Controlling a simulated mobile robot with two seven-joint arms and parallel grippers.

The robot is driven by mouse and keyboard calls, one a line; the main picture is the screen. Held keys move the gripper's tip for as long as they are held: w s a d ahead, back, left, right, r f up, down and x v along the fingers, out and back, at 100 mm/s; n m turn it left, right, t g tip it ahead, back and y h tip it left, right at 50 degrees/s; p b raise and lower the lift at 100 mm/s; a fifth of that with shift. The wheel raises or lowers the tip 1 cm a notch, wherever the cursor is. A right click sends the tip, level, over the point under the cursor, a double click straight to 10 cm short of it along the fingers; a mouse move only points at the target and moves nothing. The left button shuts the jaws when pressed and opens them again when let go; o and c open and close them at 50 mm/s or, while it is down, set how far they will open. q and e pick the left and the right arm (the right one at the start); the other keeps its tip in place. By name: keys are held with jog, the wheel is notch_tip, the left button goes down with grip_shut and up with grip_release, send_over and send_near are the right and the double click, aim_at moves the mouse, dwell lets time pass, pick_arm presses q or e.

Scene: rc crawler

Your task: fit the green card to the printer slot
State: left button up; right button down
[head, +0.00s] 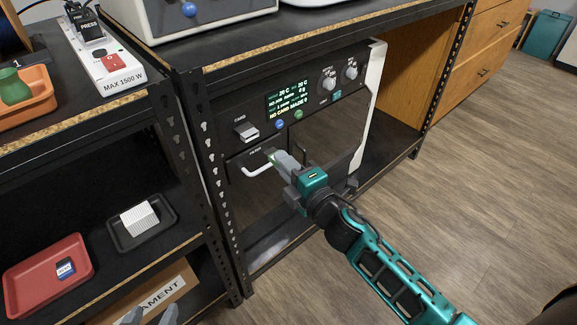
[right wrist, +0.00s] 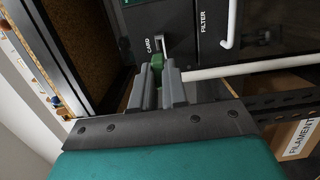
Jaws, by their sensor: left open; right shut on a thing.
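My right gripper (head: 280,160) is shut on the green card (right wrist: 156,61), of which only a small green end shows past the fingertips; the fingers hide the rest. The printer (head: 330,120) stands in the rack, with a dark front panel and a lit display that seems to read "NO CARD". Its card slot (head: 246,130), a pale bracket labelled CARD, also shows in the right wrist view (right wrist: 177,41). The card is apart from the slot, close in front of the panel. My left gripper (head: 150,316) is open and empty at the bottom edge of the head view.
A white FILTER handle (head: 258,164) sticks out just below the slot. Left shelves hold a red tray (head: 22,294) with a blue card (head: 65,268), a black tray (head: 117,240) with a white ribbed block, and a power strip (head: 105,62). A black rack post (head: 205,150) stands left of the printer.

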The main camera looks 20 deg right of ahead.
aim_at(271, 153)
jog(key=shift+a+x, duration=0.15)
jog(key=shift+x, duration=0.8)
jog(key=shift+a+x, duration=0.15)
jog(key=shift+x, duration=0.8)
jog(key=shift+w+a, duration=0.1)
jog(key=shift+w, duration=0.15)
jog(key=shift+b+x, duration=0.35)
jog(key=shift+x, duration=1.15)
jog(key=c, duration=1.1)
grip_release()
jog(key=shift+a, duration=0.15)
jog(key=p+v, duration=0.1)
jog(key=v, duration=1.2)
jog(key=shift+p, duration=0.35)
